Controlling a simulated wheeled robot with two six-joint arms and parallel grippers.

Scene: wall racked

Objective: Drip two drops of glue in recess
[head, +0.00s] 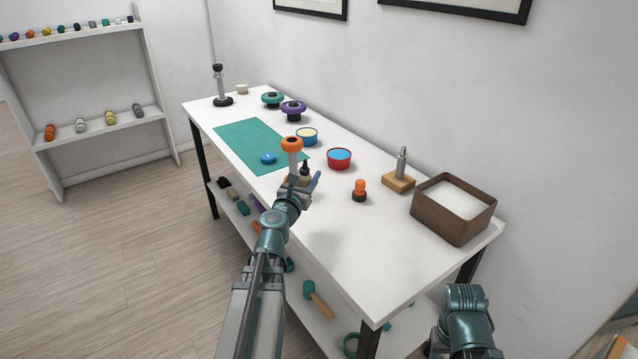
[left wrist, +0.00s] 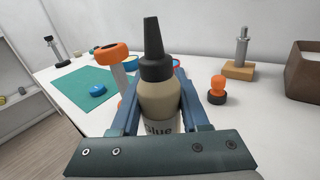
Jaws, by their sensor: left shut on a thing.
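My left gripper (head: 306,187) is shut on a glue bottle (left wrist: 160,100), a beige bottle with a black nozzle cap, held upright with the nozzle up. In the head view the bottle (head: 304,174) is small and partly hidden by the gripper. A blue round piece (head: 268,158) lies on the green mat (head: 240,140), beyond the gripper; it also shows in the left wrist view (left wrist: 98,90). I cannot make out a recess in it. A pale post with an orange top (head: 292,144) stands just behind the bottle.
A blue-filled red bowl (head: 339,159), a cream-filled blue bowl (head: 307,137), an orange-knobbed stamp (head: 360,190), a wooden block with a metal post (head: 399,180) and a brown box (head: 453,210) stand on the white table (head: 400,270). Its near right part is clear.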

